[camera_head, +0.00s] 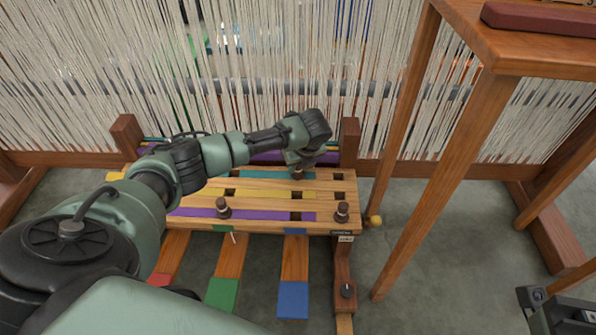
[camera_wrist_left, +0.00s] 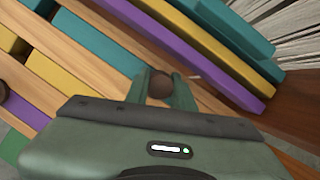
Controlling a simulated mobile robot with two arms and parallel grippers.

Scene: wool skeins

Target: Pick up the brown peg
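Brown pegs stand upright in the wooden board with square holes (camera_head: 265,195). One brown peg (camera_head: 223,208) is at the front left and another (camera_head: 342,210) at the front right. A third brown peg (camera_head: 297,174) is at the back, partly hidden under my left gripper (camera_head: 299,162). In the left wrist view, a brown peg's round top (camera_wrist_left: 159,84) lies between the two fingertips of my left gripper (camera_wrist_left: 161,90). It nearly fills the gap; I cannot tell whether both fingers press on it. I see no right gripper fingers.
Strips of purple (camera_head: 195,212), yellow and teal lie across the board. White loom threads (camera_head: 270,60) hang close behind. A wooden stand (camera_head: 450,150) is on the right. Treadles with coloured ends (camera_head: 293,298) stick out in front. A dark grey part (camera_head: 560,312) shows at the bottom right corner.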

